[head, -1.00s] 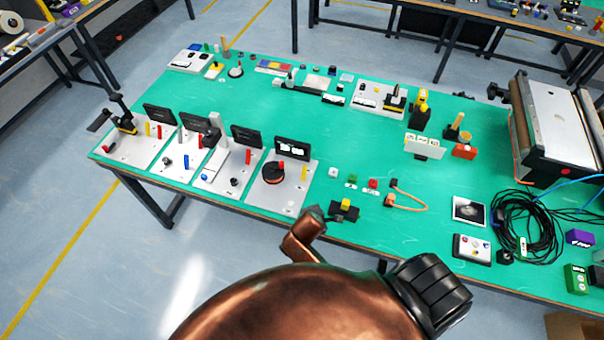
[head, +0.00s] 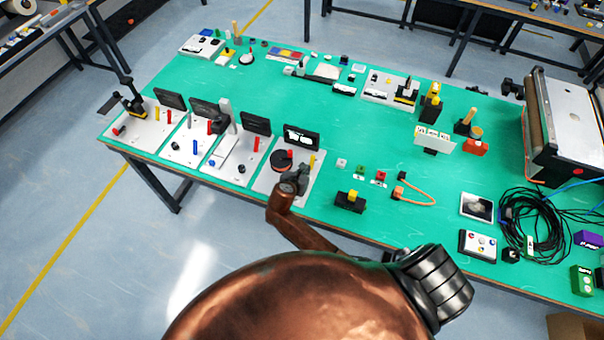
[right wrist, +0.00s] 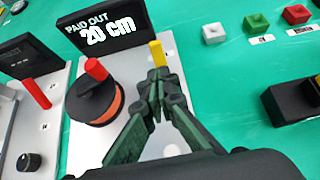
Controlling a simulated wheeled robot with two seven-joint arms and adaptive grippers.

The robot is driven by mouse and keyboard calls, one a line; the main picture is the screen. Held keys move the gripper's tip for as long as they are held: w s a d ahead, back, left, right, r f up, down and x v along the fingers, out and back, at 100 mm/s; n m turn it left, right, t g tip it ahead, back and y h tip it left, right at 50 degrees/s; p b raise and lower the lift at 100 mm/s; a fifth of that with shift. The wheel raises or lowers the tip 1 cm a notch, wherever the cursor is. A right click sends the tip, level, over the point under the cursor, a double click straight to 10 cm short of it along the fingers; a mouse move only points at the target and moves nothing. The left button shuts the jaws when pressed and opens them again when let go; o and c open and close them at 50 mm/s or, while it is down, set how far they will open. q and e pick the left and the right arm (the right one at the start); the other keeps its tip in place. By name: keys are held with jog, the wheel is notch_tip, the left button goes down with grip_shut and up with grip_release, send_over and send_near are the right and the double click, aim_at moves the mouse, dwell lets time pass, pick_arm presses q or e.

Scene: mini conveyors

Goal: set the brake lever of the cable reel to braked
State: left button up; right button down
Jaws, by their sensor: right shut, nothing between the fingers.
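The cable reel is a black drum with an orange band (right wrist: 98,108) and a red knob (right wrist: 96,69); it also shows in the head view (head: 280,160). It stands on a light panel before a display reading "PAID OUT 20 cm" (right wrist: 100,28). A yellow upright lever (right wrist: 157,53) stands right of the drum; its top shows in the head view (head: 312,159). My right gripper (right wrist: 157,78) is shut and empty, its fingertips at the lever's near side, hiding its lower part. I cannot tell whether they touch. My left gripper is not in view.
Similar panels with displays and coloured levers stand to the left (head: 236,160). A black block with a yellow top (head: 351,200), small coloured buttons (head: 380,176) and an orange cable loop (head: 418,193) lie to the right.

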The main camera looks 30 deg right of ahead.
aim_at(312, 160)
jog(key=shift+w+d+r+x, duration=0.1)
jog(key=shift+r+x, duration=0.05)
jog(key=shift+x, duration=0.75)
jog(key=shift+w+d+r+x, duration=0.1)
jog(key=shift+r+x, duration=0.1)
jog(key=shift+x, duration=0.65)
jog(key=shift+w+d+r+x, duration=0.1)
jog(key=shift+r+x, duration=0.05)
jog(key=shift+x, duration=0.75)
jog(key=shift+s, duration=0.1)
